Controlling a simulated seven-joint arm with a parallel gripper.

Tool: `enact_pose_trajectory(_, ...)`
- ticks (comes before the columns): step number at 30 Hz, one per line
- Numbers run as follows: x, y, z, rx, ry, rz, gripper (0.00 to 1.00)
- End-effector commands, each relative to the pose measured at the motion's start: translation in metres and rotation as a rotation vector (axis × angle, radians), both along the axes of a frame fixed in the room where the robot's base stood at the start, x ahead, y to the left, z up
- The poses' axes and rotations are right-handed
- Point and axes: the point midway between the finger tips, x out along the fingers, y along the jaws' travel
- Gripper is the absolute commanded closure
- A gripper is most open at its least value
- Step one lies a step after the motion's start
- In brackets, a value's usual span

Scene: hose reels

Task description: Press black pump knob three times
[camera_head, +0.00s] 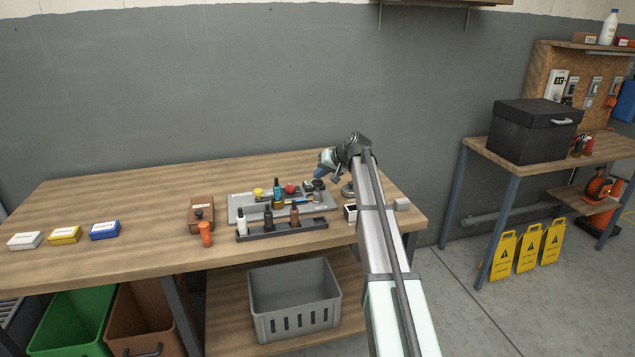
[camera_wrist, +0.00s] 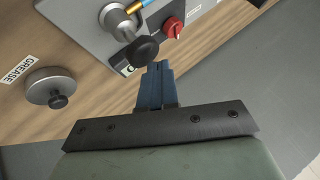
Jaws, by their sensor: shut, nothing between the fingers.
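A black round knob (camera_wrist: 143,49) stands on the grey plate (camera_wrist: 90,18) in the wrist view, beside a silver fitting with a brass-coloured rod. My gripper (camera_wrist: 157,68) is shut and empty, its blue fingertips just below and right of this knob in the picture. I cannot tell whether they touch it. In the head view my gripper (camera_head: 324,163) is above the right end of the grey plate (camera_head: 238,206), near a dark knob (camera_head: 319,185). A red knob (camera_wrist: 173,27) is on the same plate.
A round metal pot (camera_wrist: 50,84) with a small black knob stands by a GREASE label. A black rack (camera_head: 258,234) holds several bottles at the plate's front. A brown box (camera_head: 205,206) and an orange cylinder (camera_head: 206,234) stand left.

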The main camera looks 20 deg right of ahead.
Motion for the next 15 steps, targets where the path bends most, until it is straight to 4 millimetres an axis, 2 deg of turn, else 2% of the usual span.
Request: enact_pose_trajectory(15, 0.0000, 0.0000, -0.0051, 0.000, 0.000, 0.000, 1.00)
